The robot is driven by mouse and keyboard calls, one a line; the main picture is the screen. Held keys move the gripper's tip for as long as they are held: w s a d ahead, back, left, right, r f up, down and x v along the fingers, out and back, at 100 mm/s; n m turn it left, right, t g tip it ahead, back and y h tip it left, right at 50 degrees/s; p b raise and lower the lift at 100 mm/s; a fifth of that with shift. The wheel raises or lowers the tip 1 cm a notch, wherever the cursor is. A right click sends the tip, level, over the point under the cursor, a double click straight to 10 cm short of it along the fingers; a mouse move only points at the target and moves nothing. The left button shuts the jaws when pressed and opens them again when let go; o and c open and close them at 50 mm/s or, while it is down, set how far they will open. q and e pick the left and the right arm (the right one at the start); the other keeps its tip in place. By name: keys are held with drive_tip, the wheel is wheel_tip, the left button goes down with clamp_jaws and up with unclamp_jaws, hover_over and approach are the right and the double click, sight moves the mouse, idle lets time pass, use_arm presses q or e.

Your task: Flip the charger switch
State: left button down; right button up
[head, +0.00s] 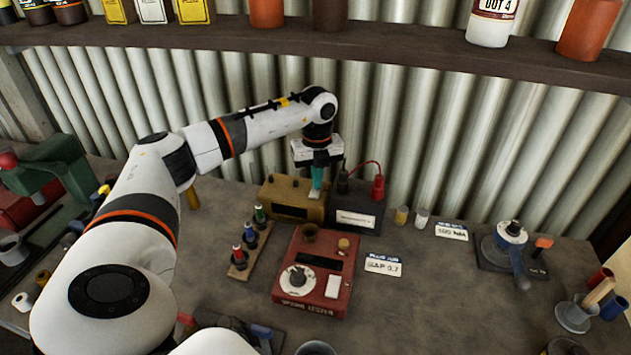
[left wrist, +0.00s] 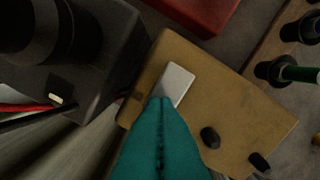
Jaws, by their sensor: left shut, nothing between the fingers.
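The charger, a tan-brown box (head: 281,203), stands at the back of the bench against the corrugated wall. In the left wrist view its tan top (left wrist: 215,95) fills the middle, with a pale rectangular rocker switch (left wrist: 178,80) on it. My left gripper (head: 316,190) points down over the charger's right end, its teal fingers shut with nothing between them. In the left wrist view the fingertips (left wrist: 161,102) overlap the near end of the switch; I cannot tell if they touch it. My right gripper is not in view.
A black battery (head: 357,219) with a red-capped terminal stands right beside the charger. A red tester (head: 311,266) and a rack of small coloured-top items (head: 243,262) lie in front. A shelf (head: 400,48) runs above.

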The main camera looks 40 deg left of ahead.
use_arm(q)
drive_tip(key=shift+f, duration=0.15)
drive_tip(key=shift+r+p, duration=2.9)
drive_tip(key=shift+r, duration=0.7)
drive_tip(key=shift+f, duration=0.1)
